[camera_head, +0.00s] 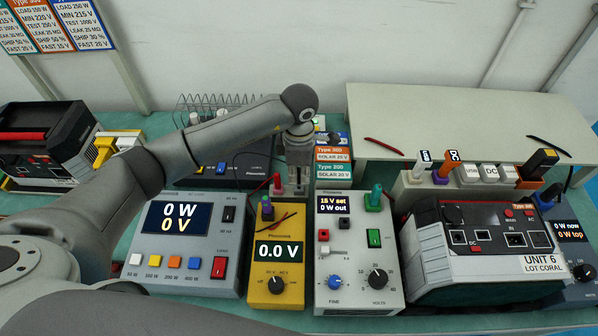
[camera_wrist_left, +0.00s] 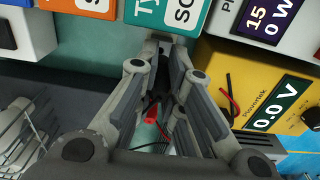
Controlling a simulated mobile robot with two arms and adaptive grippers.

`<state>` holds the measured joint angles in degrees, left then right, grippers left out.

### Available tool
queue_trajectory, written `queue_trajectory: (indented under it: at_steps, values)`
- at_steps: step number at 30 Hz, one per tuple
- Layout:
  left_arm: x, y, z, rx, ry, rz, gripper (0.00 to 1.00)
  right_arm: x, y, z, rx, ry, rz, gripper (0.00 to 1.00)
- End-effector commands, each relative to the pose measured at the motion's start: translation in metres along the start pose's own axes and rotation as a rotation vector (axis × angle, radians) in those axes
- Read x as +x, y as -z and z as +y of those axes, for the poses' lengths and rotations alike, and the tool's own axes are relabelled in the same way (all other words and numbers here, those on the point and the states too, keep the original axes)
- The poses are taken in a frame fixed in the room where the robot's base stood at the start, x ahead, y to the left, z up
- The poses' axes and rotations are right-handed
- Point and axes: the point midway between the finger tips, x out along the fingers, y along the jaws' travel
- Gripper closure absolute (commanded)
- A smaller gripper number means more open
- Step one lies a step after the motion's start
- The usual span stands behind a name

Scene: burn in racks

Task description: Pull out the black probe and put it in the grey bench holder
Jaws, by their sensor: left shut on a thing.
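My left gripper (camera_head: 298,188) points down behind the yellow meter, beside the white supply. In the left wrist view its fingers (camera_wrist_left: 162,50) are closed around a slim dark thing, which looks like the black probe (camera_wrist_left: 161,80). The fingers hide most of it, and I cannot tell whether its tip is free. A red piece (camera_wrist_left: 151,116) shows close beside it. I cannot make out the grey bench holder for certain. My right gripper is out of view.
The load unit (camera_head: 185,245) stands left of the meter and the white supply (camera_head: 350,265) right of it. A pale rack of connectors (camera_head: 412,190) and Unit 6 (camera_head: 490,290) are further right. Loose leads (camera_head: 383,146) lie on the raised shelf (camera_head: 450,110).

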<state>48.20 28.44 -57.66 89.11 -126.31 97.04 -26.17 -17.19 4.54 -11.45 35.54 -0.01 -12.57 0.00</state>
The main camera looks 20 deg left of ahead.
Motion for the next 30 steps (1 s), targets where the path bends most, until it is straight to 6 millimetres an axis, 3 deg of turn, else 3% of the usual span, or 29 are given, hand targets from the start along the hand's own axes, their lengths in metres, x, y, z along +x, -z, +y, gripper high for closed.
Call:
queue_trajectory:
  at_steps: [30]
  values:
    - [0.0, -0.0001, -0.0002, -0.001, 0.0, 0.0, 1.0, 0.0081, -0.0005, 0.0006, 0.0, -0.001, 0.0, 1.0]
